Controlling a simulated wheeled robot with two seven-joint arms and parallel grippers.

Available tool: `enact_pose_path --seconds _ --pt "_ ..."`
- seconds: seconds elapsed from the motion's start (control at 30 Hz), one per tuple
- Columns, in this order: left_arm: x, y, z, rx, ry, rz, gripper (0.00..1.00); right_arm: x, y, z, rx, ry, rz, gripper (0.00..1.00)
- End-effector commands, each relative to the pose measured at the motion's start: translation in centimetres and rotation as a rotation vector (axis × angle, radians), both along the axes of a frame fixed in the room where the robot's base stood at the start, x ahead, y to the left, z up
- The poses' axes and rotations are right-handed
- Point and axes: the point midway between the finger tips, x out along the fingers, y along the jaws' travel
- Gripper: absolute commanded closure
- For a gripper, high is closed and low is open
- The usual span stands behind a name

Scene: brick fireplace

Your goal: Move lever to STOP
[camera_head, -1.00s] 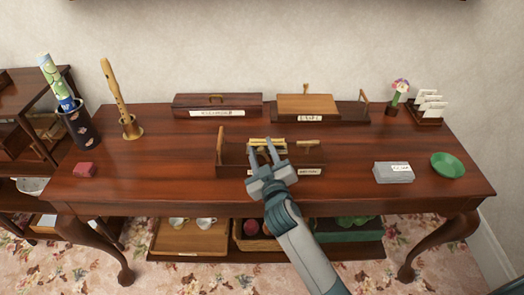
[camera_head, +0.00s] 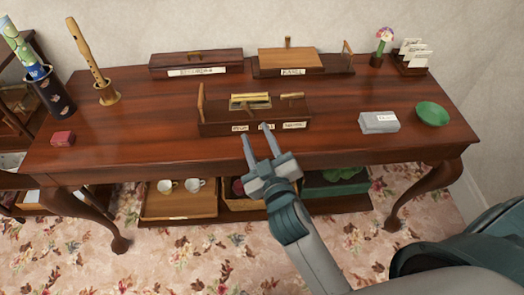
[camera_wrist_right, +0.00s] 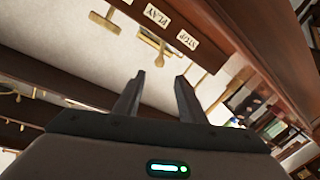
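A low dark wooden box (camera_head: 222,129) stands at the middle of the table's front, with a wooden post at its left end. A brass plate (camera_head: 250,101) and a brass handle (camera_head: 292,97) show on it. The right wrist view shows its PLAY label (camera_wrist_right: 157,16) and STOP label (camera_wrist_right: 188,40), with a brass T-shaped piece (camera_wrist_right: 154,42) beside them. I cannot tell for sure which brass piece is the lever. My right gripper (camera_head: 256,132) is open and empty, fingertips by the box's front face; its fingers also show in the right wrist view (camera_wrist_right: 159,78). My left gripper is out of view.
Behind the box are a dark long box (camera_head: 196,63) and a lighter-lidded box (camera_head: 290,59). A grey box (camera_head: 379,122) and green bowl (camera_head: 432,114) stand right. A red block (camera_head: 63,139) and a recorder in a stand (camera_head: 92,57) are left. The table's front strip is clear.

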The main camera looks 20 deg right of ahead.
Motion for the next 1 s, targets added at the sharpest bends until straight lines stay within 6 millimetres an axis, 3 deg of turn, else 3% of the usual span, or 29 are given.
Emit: enact_pose_path --seconds 0.1,0.33,1.0 --pt "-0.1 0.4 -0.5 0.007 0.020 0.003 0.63 -1.9 0.1 -0.1 0.002 0.002 0.000 0.63" --pt "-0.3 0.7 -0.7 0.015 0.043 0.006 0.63 -3.7 0.3 0.1 0.000 0.000 0.000 0.63" --pt "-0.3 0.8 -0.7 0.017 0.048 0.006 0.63 -4.0 0.3 0.0 -0.001 0.002 0.001 0.63"
